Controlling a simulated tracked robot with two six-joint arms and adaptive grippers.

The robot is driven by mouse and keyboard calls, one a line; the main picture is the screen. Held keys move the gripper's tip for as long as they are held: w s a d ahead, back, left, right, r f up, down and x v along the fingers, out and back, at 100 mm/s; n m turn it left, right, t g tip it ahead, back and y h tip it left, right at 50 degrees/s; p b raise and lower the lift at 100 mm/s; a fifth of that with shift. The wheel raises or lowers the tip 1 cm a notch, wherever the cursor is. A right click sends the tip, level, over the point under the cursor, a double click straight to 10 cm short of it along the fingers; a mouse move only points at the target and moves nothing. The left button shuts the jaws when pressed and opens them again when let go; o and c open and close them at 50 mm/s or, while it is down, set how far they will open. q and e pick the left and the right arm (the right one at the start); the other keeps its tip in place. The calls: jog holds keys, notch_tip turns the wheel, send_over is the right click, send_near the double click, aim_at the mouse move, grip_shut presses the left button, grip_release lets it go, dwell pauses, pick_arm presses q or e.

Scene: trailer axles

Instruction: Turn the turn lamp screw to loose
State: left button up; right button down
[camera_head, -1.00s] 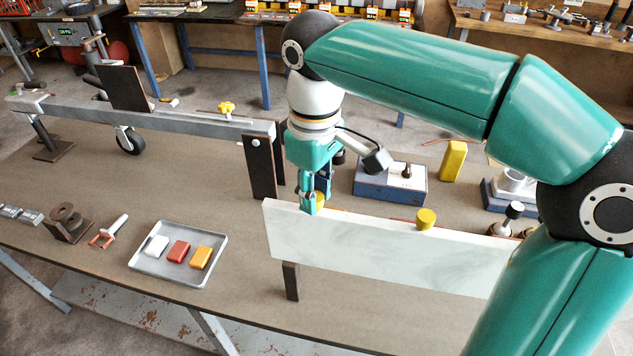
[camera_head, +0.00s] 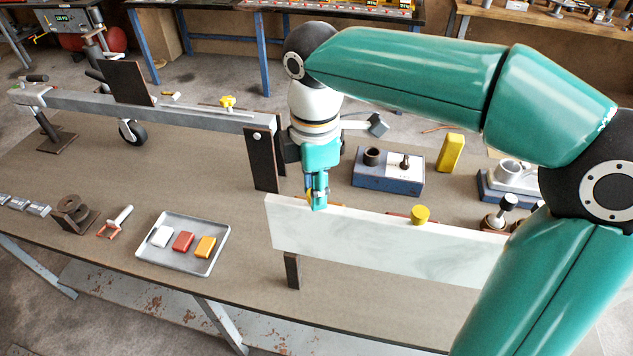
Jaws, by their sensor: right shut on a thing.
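A white board (camera_head: 380,241) stands on edge on the bench. My right gripper (camera_head: 318,200) points down at the left end of its top edge, shut on a yellow screw head (camera_head: 308,194), which I take for the turn lamp screw. The fingers hide most of this screw head, so its angle cannot be read. A second yellow knob (camera_head: 420,215) stands farther right along the same top edge, with nothing touching it. My left gripper is not in view.
A grey tray (camera_head: 219,258) with white, red and orange blocks lies at the front left. A blue-grey box (camera_head: 388,181) and a yellow block (camera_head: 450,153) stand behind the board. A grey beam (camera_head: 180,112) with a dark upright plate (camera_head: 262,172) runs at the back left.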

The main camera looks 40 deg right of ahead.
jog(key=shift+w+r+n, duration=0.1)
jog(key=shift+r+n, duration=0.05)
jog(key=shift+n, duration=0.45)
jog(key=c, duration=0.9)
grip_release()
notch_tip(320, 180, up, 12)
dwell(0.3)
